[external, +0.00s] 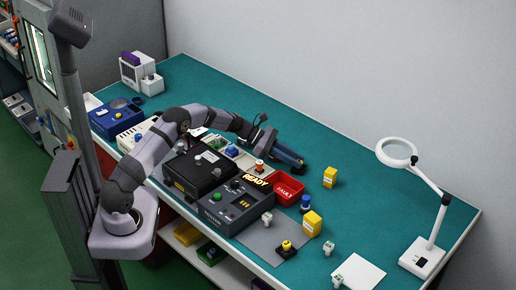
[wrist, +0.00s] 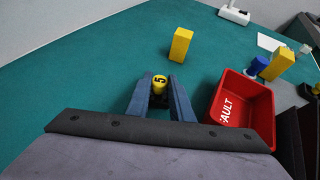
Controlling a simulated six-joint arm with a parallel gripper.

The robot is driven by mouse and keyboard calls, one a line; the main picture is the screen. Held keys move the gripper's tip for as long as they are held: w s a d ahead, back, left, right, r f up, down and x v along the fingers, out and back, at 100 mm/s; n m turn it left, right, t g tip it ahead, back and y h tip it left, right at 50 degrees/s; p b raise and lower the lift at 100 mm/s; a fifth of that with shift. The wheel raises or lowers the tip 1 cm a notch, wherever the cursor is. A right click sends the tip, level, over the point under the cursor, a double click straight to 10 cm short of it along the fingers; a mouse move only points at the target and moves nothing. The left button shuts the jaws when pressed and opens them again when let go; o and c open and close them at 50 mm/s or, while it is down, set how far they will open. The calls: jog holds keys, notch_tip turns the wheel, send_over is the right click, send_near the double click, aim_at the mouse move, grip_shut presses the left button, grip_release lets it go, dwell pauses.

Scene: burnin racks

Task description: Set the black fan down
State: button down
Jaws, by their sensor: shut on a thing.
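My gripper (external: 299,163) reaches out over the teal bench, left of the red FAULT bin in the wrist view. In the wrist view its two blue fingers (wrist: 160,98) are shut on a small piece with a yellow face (wrist: 160,81) marked 5. A dark part shows below that face between the fingers. I cannot tell from this angle whether the piece is the black fan. In the external view the gripper hides it. No other thing is clearly recognisable as a fan.
The red FAULT bin (external: 289,188) stands close to my gripper, beside the dark READY tester (external: 235,206). A yellow block (external: 330,177) stands beyond it, with a blue-topped piece (external: 305,203) and another yellow block (external: 312,223) nearer. The teal bench (external: 365,210) has clear room rightward.

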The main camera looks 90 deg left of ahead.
jog(key=shift+f, duration=0.15)
jog(key=c, duration=1.6)
grip_release()
jog(key=shift+o, duration=0.2)
jog(key=shift+r, duration=0.2)
jog(key=b+v, duration=0.2)
jog(key=v, duration=1)
